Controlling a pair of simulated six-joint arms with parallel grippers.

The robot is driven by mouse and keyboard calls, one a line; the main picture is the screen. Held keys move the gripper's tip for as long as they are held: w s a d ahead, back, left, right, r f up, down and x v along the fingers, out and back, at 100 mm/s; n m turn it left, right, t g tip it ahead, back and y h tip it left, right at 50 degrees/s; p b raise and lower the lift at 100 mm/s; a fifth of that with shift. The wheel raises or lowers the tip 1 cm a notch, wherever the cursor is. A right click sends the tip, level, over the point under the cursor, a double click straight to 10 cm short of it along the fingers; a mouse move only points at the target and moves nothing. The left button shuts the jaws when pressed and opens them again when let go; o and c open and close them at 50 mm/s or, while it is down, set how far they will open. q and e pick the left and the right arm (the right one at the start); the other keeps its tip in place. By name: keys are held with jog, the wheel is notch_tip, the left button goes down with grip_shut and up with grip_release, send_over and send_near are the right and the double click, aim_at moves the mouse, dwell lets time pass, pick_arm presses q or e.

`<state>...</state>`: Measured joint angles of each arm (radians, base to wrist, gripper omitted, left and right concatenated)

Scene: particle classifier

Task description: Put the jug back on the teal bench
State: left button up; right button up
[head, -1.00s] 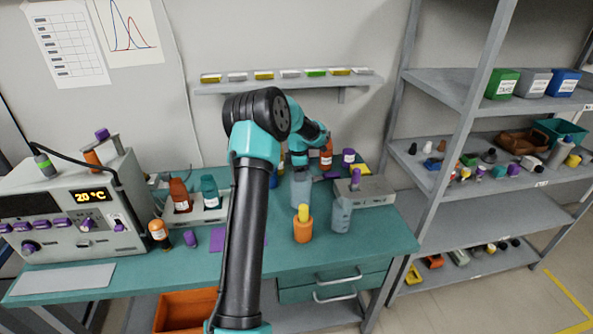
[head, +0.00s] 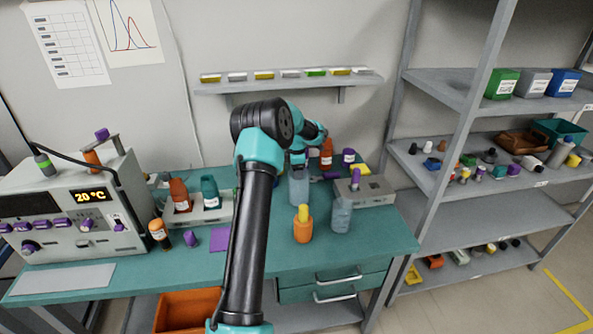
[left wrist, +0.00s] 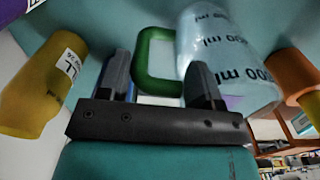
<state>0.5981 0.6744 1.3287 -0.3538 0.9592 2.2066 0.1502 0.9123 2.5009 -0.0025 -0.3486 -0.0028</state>
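The jug (head: 299,189) is clear, pale blue, and stands in the middle of the teal bench (head: 360,245), just below my left gripper (head: 298,160). In the left wrist view the jug (left wrist: 228,60) shows "ml" markings and a green handle (left wrist: 143,62). There my left gripper (left wrist: 160,82) has its fingers spread apart, with the handle showing between and beyond them. I cannot tell whether they touch it. The handle is hidden in the head view. My right gripper is in neither view.
A clear beaker (head: 341,216) and an orange holder with a yellow top (head: 303,225) stand in front of the jug. A grey box (head: 365,191) is to the right. A tray with bottles (head: 207,213) is to the left. The bench's front right is clear.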

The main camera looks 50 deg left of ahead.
pick_arm(q)
jog(key=o, duration=0.4)
jog(key=shift+r, duration=3.9)
jog(key=shift+d, duration=0.1)
